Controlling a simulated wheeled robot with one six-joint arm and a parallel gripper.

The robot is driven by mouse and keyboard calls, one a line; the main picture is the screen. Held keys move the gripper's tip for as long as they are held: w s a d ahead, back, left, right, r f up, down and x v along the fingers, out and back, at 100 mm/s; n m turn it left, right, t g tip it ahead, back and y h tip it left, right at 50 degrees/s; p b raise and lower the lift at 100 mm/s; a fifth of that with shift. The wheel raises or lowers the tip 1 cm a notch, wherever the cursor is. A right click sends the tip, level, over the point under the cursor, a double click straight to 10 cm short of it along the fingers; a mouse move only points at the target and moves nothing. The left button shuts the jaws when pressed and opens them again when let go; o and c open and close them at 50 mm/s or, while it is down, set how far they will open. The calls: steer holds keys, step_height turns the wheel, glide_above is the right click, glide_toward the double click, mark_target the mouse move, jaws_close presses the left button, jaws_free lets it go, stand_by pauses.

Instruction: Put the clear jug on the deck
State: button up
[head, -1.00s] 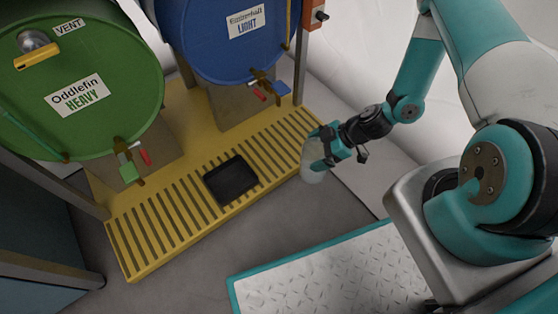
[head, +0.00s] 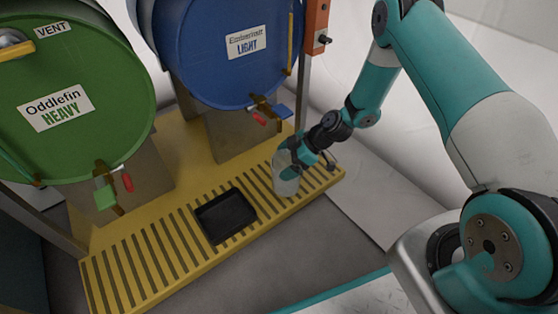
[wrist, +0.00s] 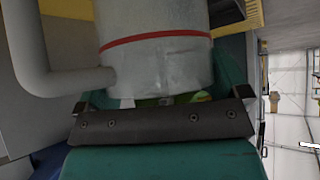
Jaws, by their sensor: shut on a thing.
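The clear jug (head: 285,183) is a translucent cylinder, held upright at the right part of the yellow slatted deck (head: 160,255) in the head view. My gripper (head: 293,160) is shut on the jug. In the wrist view the jug (wrist: 160,55) shows a red band and a grey handle at its left, with the gripper (wrist: 165,108) against its lower part in the picture. The jug's base appears at or just above the slats; I cannot tell whether it touches.
A black tray (head: 226,215) sits on the deck left of the jug. A green drum (head: 70,125) labelled HEAVY and a blue drum (head: 225,75) labelled LIGHT stand behind, with taps over the deck. An orange post box (head: 317,25) is behind right. Slats between tray and jug are free.

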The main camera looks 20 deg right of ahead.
mark_target(284, 152)
steer(key=w+b, duration=0.1)
steer(key=w+a+b, duration=0.1)
steer(key=w+f+b, duration=0.1)
steer(key=shift+w+a, duration=0.15)
steer(key=shift+w, duration=0.2)
steer(key=shift+f, duration=0.2)
steer(key=shift+f, duration=0.2)
steer(key=o, duration=1)
steer(key=shift+c, duration=0.2)
steer(key=shift+r, duration=0.3)
steer(key=p+v, duration=0.7)
steer(key=v, duration=0.3)
steer(key=shift+s+d+r, duration=0.1)
steer(key=shift+d+r, duration=0.15)
steer(key=shift+r, duration=0.05)
steer(key=shift+s+d+r, duration=0.15)
steer(key=shift+d+r, duration=0.15)
steer(key=shift+d, duration=0.2)
